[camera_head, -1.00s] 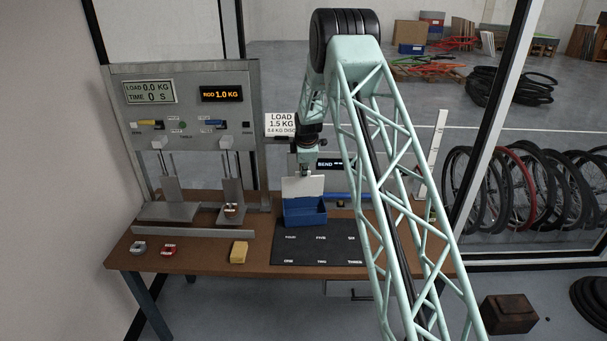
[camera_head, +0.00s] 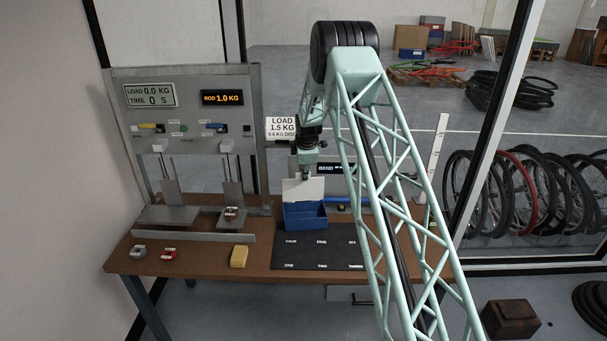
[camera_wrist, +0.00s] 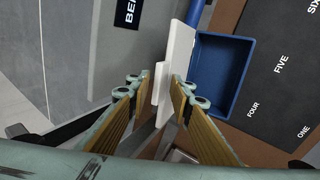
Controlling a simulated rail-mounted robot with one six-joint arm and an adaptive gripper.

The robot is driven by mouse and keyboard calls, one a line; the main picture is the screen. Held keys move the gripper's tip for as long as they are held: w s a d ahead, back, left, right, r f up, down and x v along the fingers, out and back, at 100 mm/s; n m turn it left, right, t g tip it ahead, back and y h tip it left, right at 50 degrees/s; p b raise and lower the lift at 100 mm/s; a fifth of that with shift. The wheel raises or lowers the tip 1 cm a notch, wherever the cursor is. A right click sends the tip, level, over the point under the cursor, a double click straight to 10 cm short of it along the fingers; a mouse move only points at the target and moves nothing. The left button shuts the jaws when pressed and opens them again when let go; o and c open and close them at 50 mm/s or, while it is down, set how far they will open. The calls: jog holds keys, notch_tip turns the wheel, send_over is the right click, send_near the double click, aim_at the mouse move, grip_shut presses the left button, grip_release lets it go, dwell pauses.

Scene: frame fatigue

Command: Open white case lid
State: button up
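The white case lid (camera_head: 303,189) stands nearly upright at the back of the blue case body (camera_head: 306,215) on the workbench. The open case interior shows in the head view. My gripper (camera_head: 307,174) is right at the lid's top edge. In the wrist view, the lid (camera_wrist: 181,45) is seen almost edge-on, with the blue case body (camera_wrist: 224,66) to its right. Exact contact is partly hidden.
A black numbered mat (camera_head: 315,252) lies in front of the case. A yellow block (camera_head: 239,257) and two small weights, grey (camera_head: 138,251) and red (camera_head: 169,254), lie to the left. The test rig (camera_head: 185,100) stands behind, left. A sign (camera_head: 282,128) stands near my arm.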

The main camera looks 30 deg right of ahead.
jog(key=shift+r, duration=0.15)
jog(key=v, duration=1.2)
dwell(0.6)
dwell(0.5)
jog(key=shift+a, duration=0.1)
